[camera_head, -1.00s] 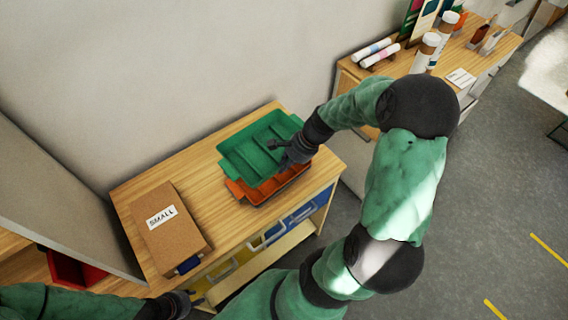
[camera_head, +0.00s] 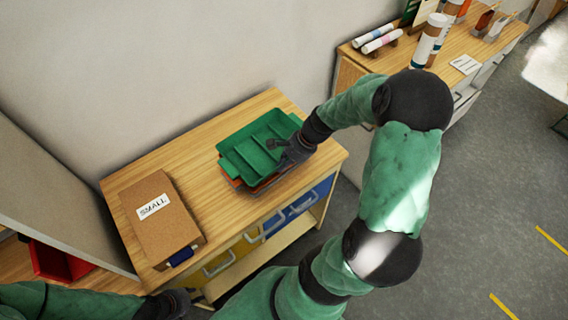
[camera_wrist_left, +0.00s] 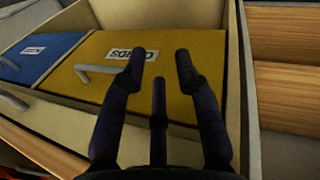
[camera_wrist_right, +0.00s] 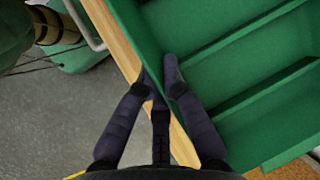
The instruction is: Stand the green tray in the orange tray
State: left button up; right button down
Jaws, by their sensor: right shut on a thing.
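The green tray (camera_head: 262,144) has several compartments and sits over the orange tray (camera_head: 236,184), of which only a thin strip shows along the left and front edge. I cannot tell whether the green tray rests fully inside it. My right gripper (camera_head: 278,146) is shut on the green tray's right wall, and the right wrist view shows the fingers (camera_wrist_right: 160,82) on either side of that wall. My left gripper (camera_head: 188,296) is open and empty in front of the table; in the left wrist view its fingers (camera_wrist_left: 158,65) are spread before a yellow drawer.
A brown box (camera_head: 160,225) labelled SMALL lies left of the trays on the wooden table (camera_head: 210,190). Yellow (camera_wrist_left: 185,75) and blue (camera_wrist_left: 45,52) drawers are below. A red bin (camera_head: 58,262) stands at lower left.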

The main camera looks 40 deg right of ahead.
jog(key=shift+s+a+f, duration=0.25)
jog(key=shift+s+f, duration=0.15)
jog(key=shift+f, duration=0.3)
jog(key=c, duration=1.3)
grip_release()
jog(key=shift+w+d+f, duration=0.15)
jog(key=shift+w+f, duration=0.1)
jog(key=shift+w, duration=0.2)
jog(key=shift+r, duration=0.3)
jog(key=shift+d, duration=0.1)
jog(key=shift+d+r, duration=0.15)
jog(key=shift+r, duration=0.25)
jog(key=v, duration=1.1)
